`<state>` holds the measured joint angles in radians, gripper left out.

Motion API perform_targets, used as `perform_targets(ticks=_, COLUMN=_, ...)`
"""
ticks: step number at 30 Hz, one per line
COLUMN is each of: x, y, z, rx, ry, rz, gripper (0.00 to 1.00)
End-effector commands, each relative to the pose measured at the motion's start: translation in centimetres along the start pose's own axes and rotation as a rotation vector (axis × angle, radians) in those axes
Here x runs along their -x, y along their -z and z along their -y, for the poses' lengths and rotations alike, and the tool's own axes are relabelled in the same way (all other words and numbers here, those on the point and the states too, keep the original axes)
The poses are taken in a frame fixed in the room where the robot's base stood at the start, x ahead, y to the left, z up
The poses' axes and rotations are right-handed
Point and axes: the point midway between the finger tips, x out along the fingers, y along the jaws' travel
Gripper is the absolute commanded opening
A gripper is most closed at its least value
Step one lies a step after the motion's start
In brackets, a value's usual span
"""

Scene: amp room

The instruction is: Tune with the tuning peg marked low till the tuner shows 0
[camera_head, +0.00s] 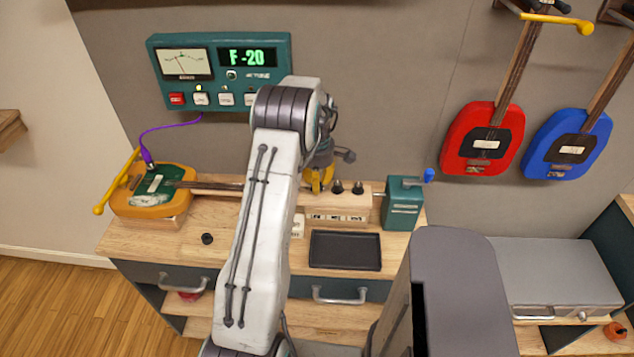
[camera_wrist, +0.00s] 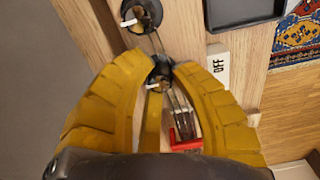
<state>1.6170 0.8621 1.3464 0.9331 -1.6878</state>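The teal tuner (camera_head: 222,70) on the wall reads "F -20" in green and has a needle dial beside the digits. Dark tuning pegs (camera_head: 337,187) stand in a row on the wooden block along the instrument's neck. My gripper (camera_head: 319,180) has yellow fingers and points down at the left end of this row. In the wrist view my gripper (camera_wrist: 164,68) has its fingertips against both sides of one dark peg (camera_wrist: 161,80). A neighbouring peg (camera_wrist: 140,15) stands free above it. The labels under the pegs are too small to read, and my arm hides part of the block.
A yellow instrument body (camera_head: 152,197) lies at the left, with a purple cable (camera_head: 165,127) to the tuner. A black tray (camera_head: 345,250) lies in front of the pegs, and a teal crank box (camera_head: 403,205) stands right. An "OFF" plate (camera_wrist: 219,66) is close to the right finger.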

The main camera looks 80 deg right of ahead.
Motion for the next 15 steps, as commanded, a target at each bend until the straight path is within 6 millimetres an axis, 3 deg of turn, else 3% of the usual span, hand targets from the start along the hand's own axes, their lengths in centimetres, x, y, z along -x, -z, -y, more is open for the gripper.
perform_targets(ticks=6, x=0.01, y=0.00, z=0.00, rx=0.000, ry=0.000, rz=0.000, gripper=0.01)
perform_targets(ticks=15, x=-0.06, y=0.00, z=0.01, rx=-0.010, ry=0.001, rz=0.000, gripper=0.00)
